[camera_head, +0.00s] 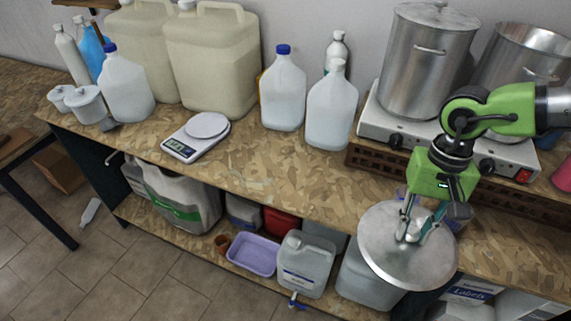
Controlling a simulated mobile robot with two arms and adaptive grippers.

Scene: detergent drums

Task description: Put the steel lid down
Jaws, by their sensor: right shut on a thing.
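The round steel lid (378,243) is in the head view at the lower right, in front of the bench's front edge. My right gripper (411,232) comes down from above, shut on the lid's middle; the fingers hide the part they grip. The lid looks roughly level and hides part of the bench edge and lower shelf behind it. A tall steel pot (425,75) with a cover on it stands on the white hot plate (396,122). A second steel pot (520,62) beside it at the right is open on top. My left gripper is not in view.
The wooden bench top (270,165) is clear in its middle front. A digital scale (197,137), white jugs (283,92) and big beige canisters (212,62) stand left and behind. A purple tub (252,255) and a grey canister (305,264) sit on the lower shelf.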

